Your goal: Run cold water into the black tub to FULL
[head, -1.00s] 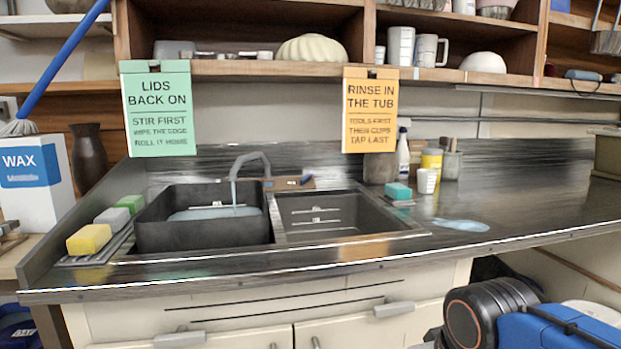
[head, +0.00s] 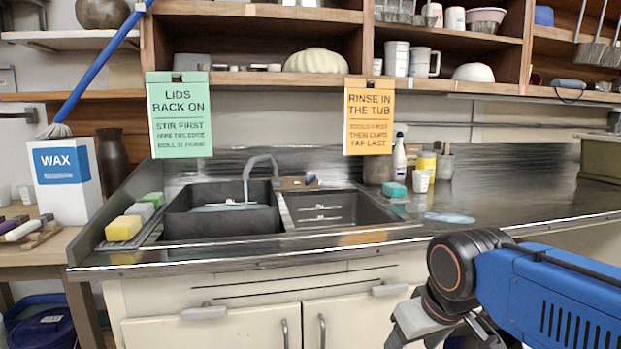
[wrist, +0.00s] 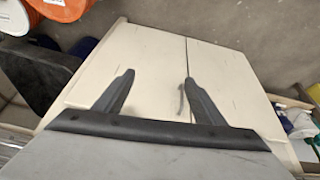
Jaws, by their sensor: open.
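The black tub (head: 222,222) stands in the left part of the sink in the head view. The tap (head: 258,163) arches over it, and a stream of water (head: 245,190) falls into the tub. Pale water (head: 225,207) shows inside, below the rim; its exact level against any mark cannot be read. My gripper (head: 415,328) is low at the right, in front of the cabinet and well apart from the tub and tap. In the wrist view my gripper (wrist: 158,82) is open with nothing between its fingers, facing the cream cabinet doors (wrist: 150,65).
The right sink basin (head: 335,210) looks empty. Sponges (head: 123,229) lie left of the tub. A teal sponge (head: 395,190), cups and a spray bottle (head: 398,158) stand to the right. Two signs (head: 179,115) (head: 369,116) hang from the shelf.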

